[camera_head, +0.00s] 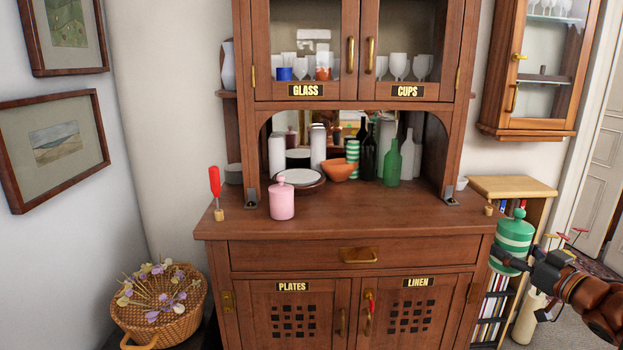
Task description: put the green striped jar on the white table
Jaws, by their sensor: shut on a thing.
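The green striped jar (513,238) has pale bands and a green lid with a round knob. It is upright in the air at the right, in front of the right end of the wooden dresser and a low bookcase. My gripper (516,264) comes in from the right and is shut on the jar's lower part, hiding some of its side. No white table is in view.
The wooden dresser (340,226) fills the middle, with a pink jar (282,200), an orange bowl (340,169) and green bottles (393,160) on it. Its front right top is bare. The bookcase (512,187) stands right, a flower basket (160,305) at lower left.

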